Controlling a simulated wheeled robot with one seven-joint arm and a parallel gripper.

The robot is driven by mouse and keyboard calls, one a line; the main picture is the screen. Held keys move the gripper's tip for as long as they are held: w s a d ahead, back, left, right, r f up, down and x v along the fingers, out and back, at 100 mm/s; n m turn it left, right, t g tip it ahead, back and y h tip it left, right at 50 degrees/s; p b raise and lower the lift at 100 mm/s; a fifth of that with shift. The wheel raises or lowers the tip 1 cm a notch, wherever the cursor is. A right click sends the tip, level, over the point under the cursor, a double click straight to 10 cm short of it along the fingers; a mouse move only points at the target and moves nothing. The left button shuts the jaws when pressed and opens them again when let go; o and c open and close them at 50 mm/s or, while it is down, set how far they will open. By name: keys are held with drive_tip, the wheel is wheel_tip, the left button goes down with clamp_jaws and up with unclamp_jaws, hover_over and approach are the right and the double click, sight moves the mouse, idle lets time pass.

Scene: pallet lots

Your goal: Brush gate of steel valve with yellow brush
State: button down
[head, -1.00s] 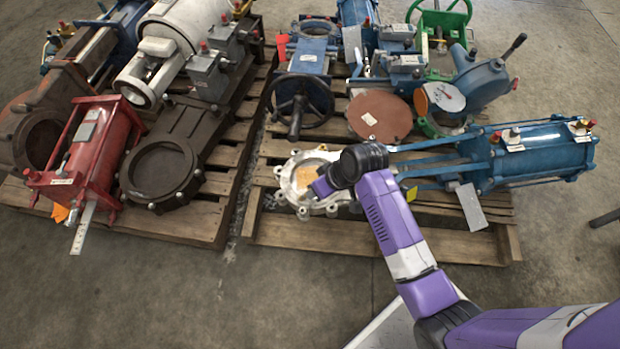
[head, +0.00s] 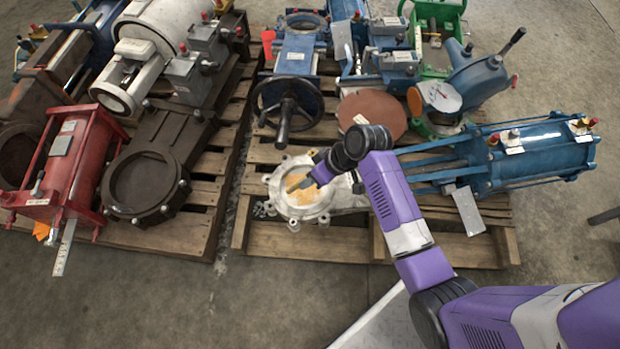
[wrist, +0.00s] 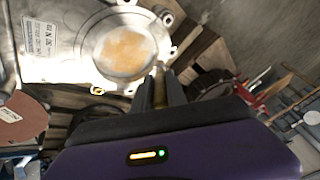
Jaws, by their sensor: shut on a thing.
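The steel valve (head: 331,201) lies flat on the right pallet, its round gate facing up. The gate (head: 315,198) carries an orange-yellow patch. The valve body (wrist: 60,55) fills the upper left of the wrist view, with the stained gate (wrist: 125,50) inside its ring. My gripper (wrist: 160,93) is shut on a thin yellowish-brown piece, which looks like the yellow brush (wrist: 159,84). In the head view my gripper (head: 305,183) is over the gate. The brush's bristles are not clear, and I cannot tell whether it touches the gate.
A blue handwheel valve (head: 300,62) and a brown disc (head: 372,113) are behind the steel valve. A blue cylinder (head: 540,150) is to the right. A dark valve (head: 145,185) and red actuator (head: 70,165) are on the left pallet. The floor in front is clear.

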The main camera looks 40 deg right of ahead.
drive_tip(key=shift+f, duration=0.1)
wheel_tip(320, 180, down, 6)
drive_tip(key=b, duration=0.7)
drive_tip(key=shift+s+d, duration=0.15)
drive_tip(key=shift+f+b, duration=0.35)
drive_tip(key=shift+f, duration=0.3)
idle(0.5)
drive_tip(key=shift+s+d+r, duration=0.1)
drive_tip(key=shift+d, duration=0.05)
